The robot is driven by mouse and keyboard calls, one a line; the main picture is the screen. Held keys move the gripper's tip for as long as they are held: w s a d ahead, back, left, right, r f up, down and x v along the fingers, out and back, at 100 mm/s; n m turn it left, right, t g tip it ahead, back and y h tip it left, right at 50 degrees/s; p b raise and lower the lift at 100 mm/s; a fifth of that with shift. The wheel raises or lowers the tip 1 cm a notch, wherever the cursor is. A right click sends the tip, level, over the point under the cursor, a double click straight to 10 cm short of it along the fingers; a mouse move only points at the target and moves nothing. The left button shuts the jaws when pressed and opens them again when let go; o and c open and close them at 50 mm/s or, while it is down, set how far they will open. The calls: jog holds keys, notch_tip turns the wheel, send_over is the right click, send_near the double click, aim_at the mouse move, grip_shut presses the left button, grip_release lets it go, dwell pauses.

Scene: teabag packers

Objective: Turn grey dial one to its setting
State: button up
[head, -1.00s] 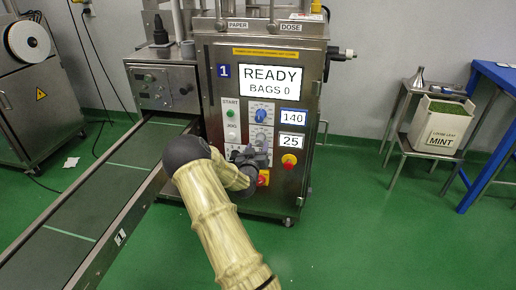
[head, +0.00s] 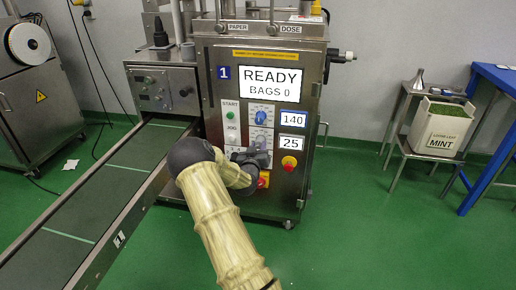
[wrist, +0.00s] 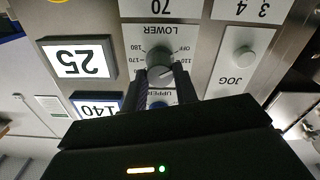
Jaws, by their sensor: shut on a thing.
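The grey dial (wrist: 159,62) sits on a panel marked LOWER, with OFF, 110, 170 and 180 around it, upside down in the wrist view. My gripper (wrist: 160,74) is shut on the dial, one dark finger on each side. In the head view my gripper (head: 256,155) is at the control panel of machine 1, below the blue dial (head: 261,117), and hides most of the grey dial. The display beside the blue dial reads 140 (head: 293,120). The one below reads 25 (head: 291,143). The dial's pointer is too small to read.
A big screen (head: 271,87) reads READY, BAGS 0. START (head: 230,117) and JOG (head: 231,138) buttons are left of the dials. A conveyor (head: 110,180) runs at left.

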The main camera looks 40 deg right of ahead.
jog(key=shift+f+m, duration=0.1)
jog(key=shift+m, duration=0.2)
jog(key=m+b, duration=0.3)
jog(key=m, duration=0.3)
jog(key=shift+f, duration=0.1)
jog(key=m+b, duration=0.2)
jog(key=m, duration=0.1)
jog(key=shift+m, duration=0.4)
jog(key=m+b, duration=0.3)
jog(key=shift+f+m, duration=0.1)
jog(key=shift+m, duration=0.2)
jog(key=m+b, duration=0.5)
jog(key=m, duration=0.1)
jog(key=shift+a+m+b, duration=0.1)
jog(key=shift+m+b, duration=1.55)
jog(key=shift+m, duration=0.25)
jog(key=o, duration=1)
jog(key=shift+r, duration=0.25)
